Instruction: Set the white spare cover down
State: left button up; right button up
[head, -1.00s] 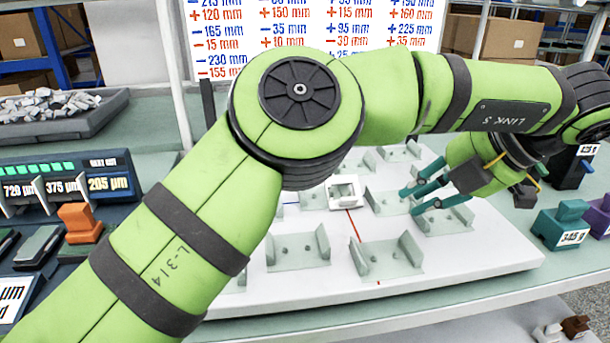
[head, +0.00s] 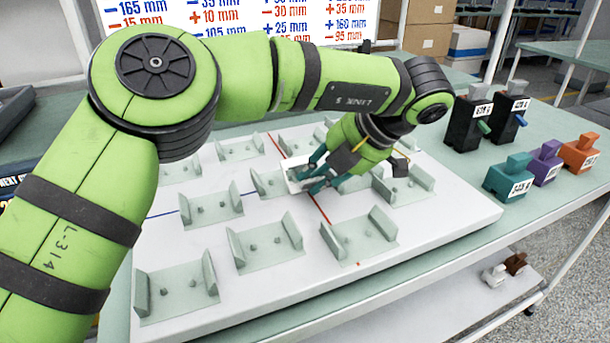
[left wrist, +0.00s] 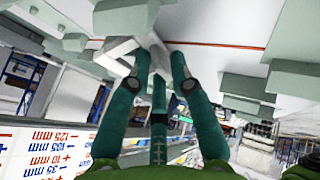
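The white spare cover (head: 293,176), a small open-centred white piece, is on the white board (head: 330,275), close to the red line. In the left wrist view the cover (left wrist: 118,52) lies beside and partly behind the left fingertip, and a gap shows between the fingertips (left wrist: 160,60). I cannot tell whether the fingers grip the cover or only stand around it. My right gripper is not in view.
Several pale green brackets (head: 268,243) stand on the board around the cover. Labelled teal (head: 508,178), purple (head: 545,163) and orange (head: 580,153) blocks and black blocks (head: 468,125) stand on the green table at right. A sign with millimetre values (head: 240,20) stands behind.

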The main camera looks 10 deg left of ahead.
pick_arm(q)
grip_shut()
jog(key=shift+r, duration=0.1)
